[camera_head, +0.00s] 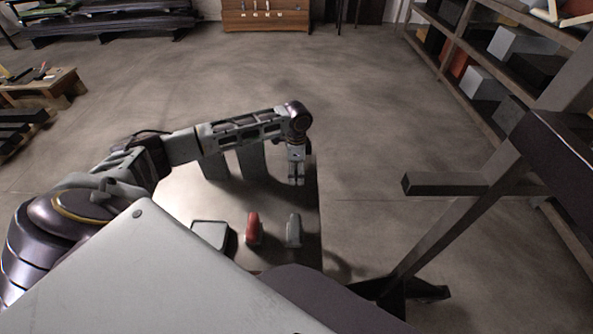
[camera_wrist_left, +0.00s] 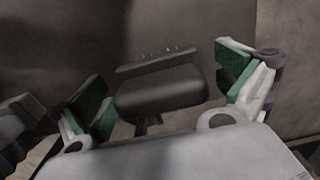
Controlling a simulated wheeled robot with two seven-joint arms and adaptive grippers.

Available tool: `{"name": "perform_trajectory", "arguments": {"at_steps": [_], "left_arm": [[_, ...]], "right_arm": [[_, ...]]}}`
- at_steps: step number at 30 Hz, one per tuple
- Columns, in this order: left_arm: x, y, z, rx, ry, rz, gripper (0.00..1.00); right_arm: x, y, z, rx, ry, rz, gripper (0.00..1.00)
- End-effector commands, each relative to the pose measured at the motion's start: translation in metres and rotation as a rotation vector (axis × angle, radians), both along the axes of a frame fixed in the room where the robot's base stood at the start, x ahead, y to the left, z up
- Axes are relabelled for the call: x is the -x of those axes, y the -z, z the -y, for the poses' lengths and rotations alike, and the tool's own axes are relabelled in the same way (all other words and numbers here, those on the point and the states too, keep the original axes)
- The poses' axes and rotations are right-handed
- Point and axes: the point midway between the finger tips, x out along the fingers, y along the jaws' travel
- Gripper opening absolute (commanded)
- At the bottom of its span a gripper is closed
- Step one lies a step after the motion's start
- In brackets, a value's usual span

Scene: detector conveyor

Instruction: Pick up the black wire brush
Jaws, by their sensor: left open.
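My left gripper (camera_head: 296,180) hangs pointing down over the far right part of the grey table (camera_head: 185,200) in the head view. In the left wrist view its green-padded fingers (camera_wrist_left: 163,92) are wide apart and nothing is clamped between them. A dark, rounded block (camera_wrist_left: 160,92) shows between and beyond the fingers; it looks like the black wire brush, but the dim picture does not make this certain. I cannot pick out the brush in the head view, where the gripper may hide it. My right gripper is not in view.
A flat rimmed item (camera_head: 210,235), a red object (camera_head: 253,229) and a grey object (camera_head: 293,230) lie on the near part of the table. A dark metal frame (camera_head: 455,215) stands right of the table. Shelves (camera_head: 470,45) line the right wall. Open floor lies beyond.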

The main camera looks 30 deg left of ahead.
Motion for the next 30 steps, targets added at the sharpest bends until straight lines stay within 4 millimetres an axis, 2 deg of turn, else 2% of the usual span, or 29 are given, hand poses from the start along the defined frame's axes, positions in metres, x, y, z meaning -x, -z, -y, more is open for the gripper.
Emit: {"name": "perform_trajectory", "arguments": {"at_steps": [4,17,20,30], "left_arm": [[-0.0001,0.0069,0.0002,0.000,0.001,0.001,1.00],[0.0000,0.0074,0.0004,0.000,0.001,0.001,1.00],[0.0000,0.0074,0.0004,0.000,0.001,0.001,0.90],[-0.0001,0.0070,0.0004,0.000,0.001,0.001,0.46]], "right_arm": [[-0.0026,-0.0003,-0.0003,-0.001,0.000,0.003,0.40],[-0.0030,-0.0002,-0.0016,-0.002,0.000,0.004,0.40],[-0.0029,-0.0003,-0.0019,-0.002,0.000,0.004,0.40],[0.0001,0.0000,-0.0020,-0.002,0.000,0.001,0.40]]}}
